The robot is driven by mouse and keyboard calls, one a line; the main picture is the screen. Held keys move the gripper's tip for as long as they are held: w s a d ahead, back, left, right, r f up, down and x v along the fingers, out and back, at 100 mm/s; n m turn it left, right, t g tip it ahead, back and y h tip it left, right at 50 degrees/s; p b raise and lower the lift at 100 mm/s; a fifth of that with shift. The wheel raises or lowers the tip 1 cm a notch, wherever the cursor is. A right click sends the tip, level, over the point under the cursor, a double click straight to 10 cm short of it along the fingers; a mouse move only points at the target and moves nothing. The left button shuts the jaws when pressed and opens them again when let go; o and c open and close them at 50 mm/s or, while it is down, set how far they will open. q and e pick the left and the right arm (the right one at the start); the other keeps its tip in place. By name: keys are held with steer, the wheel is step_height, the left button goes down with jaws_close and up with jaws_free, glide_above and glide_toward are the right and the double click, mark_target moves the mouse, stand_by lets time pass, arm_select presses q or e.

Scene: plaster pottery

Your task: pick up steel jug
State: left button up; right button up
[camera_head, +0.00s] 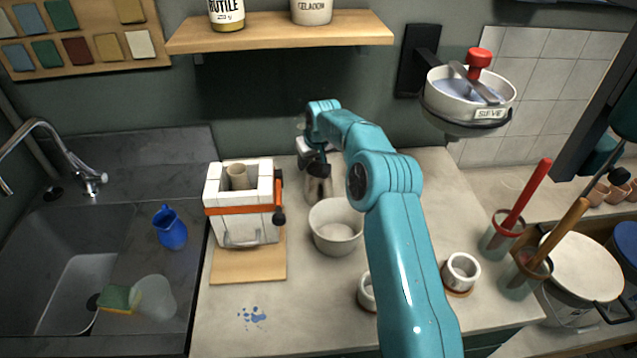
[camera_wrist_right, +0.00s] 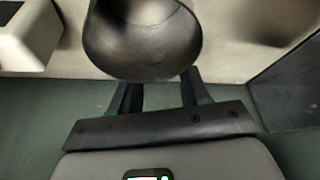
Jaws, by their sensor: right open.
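The steel jug (camera_head: 318,188) stands upright at the back of the worktop, between the small kiln and the wall-side end of my right arm. My right gripper (camera_head: 316,163) is at the jug's upper part, and the arm partly hides both. In the right wrist view the jug (camera_wrist_right: 143,45) is large and dark, with its round opening showing. The two fingers of the right gripper (camera_wrist_right: 160,88) are spread apart, their tips reaching the jug's edge. I cannot tell whether they touch it. My left gripper is not in view.
A white bowl (camera_head: 336,228) stands just in front of the jug. The white brick kiln (camera_head: 243,200) with an orange band is to its left. A wooden shelf (camera_head: 280,32) hangs above. Small cups (camera_head: 461,272) stand near the front.

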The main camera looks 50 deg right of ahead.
steer(key=x, duration=0.3)
steer(key=shift+d+f+p, duration=0.15)
steer(key=shift+p, duration=0.25)
steer(key=shift+w, duration=0.1)
jaws_close()
